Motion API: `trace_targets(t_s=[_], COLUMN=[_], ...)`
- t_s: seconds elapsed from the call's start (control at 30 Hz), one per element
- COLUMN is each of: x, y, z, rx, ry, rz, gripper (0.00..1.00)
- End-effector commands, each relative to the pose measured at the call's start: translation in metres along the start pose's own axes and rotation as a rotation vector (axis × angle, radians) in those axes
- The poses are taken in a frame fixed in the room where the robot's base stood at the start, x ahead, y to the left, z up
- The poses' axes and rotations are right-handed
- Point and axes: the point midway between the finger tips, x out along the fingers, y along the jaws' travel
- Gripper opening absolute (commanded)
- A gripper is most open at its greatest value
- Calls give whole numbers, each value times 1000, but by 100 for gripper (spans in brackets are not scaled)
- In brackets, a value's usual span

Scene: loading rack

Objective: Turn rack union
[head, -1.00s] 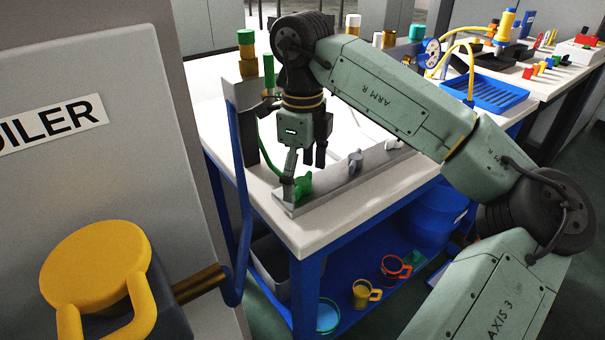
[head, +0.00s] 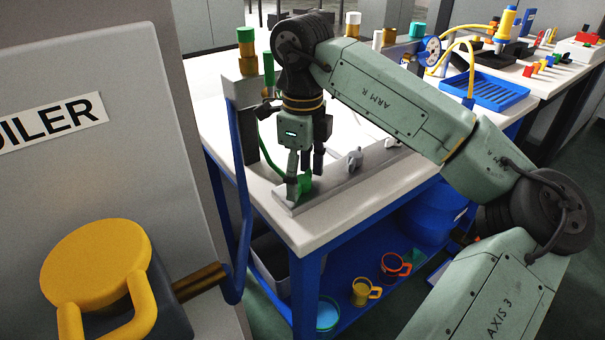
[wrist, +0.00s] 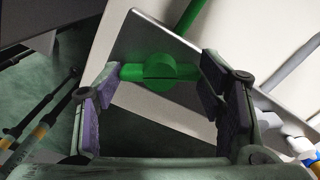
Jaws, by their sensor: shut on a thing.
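The green union (head: 305,184) sits at the near left end of a grey rack strip (head: 335,189) on the white bench top. In the wrist view the union (wrist: 158,78) shows as a round green body with a stub to each side and a dark line across it. A green hose or rod leads away from it. My gripper (head: 304,180) points down over the union with its fingers shut on it. The fingers partly hide the union in the head view.
Grey fittings (head: 354,159) stand farther along the strip. A blue upright (head: 242,190) and a boiler cabinet (head: 90,130) with a yellow handle (head: 96,262) stand left. Mugs (head: 365,292) are on the shelf below. A blue tray (head: 489,91) lies behind right.

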Motion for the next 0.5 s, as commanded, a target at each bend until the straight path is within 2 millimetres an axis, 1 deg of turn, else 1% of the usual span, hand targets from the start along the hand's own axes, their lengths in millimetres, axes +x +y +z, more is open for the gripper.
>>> trace_targets(t_s=[0.03,0.1,0.33,0.5], x=[0,0,1,2], y=[0,0,0,0], z=[0,0,0,0], rx=[0,0,27,107], ry=[0,0,0,1], rz=[1,1,1,0], gripper=[38,35,35,35])
